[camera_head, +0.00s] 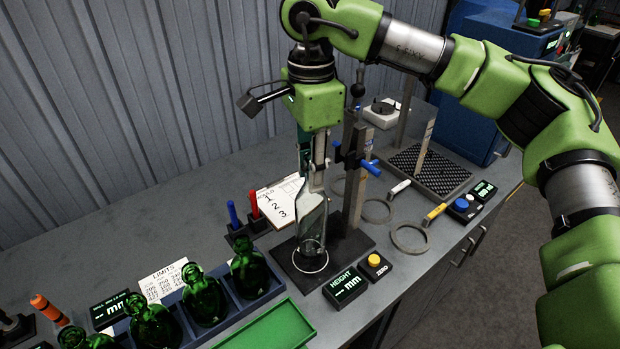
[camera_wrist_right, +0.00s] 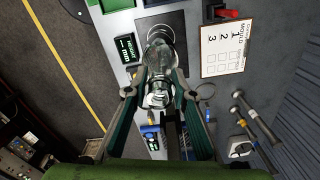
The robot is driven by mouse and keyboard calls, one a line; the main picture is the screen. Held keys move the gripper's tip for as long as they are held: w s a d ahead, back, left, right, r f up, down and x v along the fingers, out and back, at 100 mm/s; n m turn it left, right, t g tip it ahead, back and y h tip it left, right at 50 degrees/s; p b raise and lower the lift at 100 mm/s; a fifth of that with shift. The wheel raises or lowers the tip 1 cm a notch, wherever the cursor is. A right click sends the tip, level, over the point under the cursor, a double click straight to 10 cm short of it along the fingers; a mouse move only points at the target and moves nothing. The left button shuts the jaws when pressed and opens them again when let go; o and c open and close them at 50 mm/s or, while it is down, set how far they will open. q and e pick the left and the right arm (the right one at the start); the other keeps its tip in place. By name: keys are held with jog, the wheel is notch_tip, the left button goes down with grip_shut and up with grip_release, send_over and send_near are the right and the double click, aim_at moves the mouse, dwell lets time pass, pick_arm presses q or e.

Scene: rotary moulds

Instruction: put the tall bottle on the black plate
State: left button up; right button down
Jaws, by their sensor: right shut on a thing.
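The tall bottle (camera_head: 312,218) is clear glass and upright in the head view. Its base is over the white ring marked on the black plate (camera_head: 352,243); I cannot tell whether it touches the plate. My right gripper (camera_head: 317,168) is above it, pointing down, shut on the bottle's neck. In the right wrist view the bottle (camera_wrist_right: 159,58) sits between the two fingers of the gripper (camera_wrist_right: 160,97), with its far end over the dark plate. My left gripper is not in view.
A gauge stand with blue handles (camera_head: 368,165) rises close behind the bottle. The height display (camera_head: 346,286) and yellow zero button (camera_head: 374,261) are in front. Several green bottles (camera_head: 205,297) stand in a blue rack, beside a green tray (camera_head: 275,328). A mould card (camera_head: 278,200) lies left.

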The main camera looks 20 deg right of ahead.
aim_at(311, 210)
jog(key=f, duration=0.3)
jog(key=shift+w+f+p, duration=0.1)
jog(key=shift+w+p, duration=0.1)
jog(key=shift+p, duration=0.15)
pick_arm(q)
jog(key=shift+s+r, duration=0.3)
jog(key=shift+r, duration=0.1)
pick_arm(e)
jog(key=shift+f, duration=0.1)
jog(key=shift+f, duration=0.15)
jog(key=c, duration=1.7)
grip_release()
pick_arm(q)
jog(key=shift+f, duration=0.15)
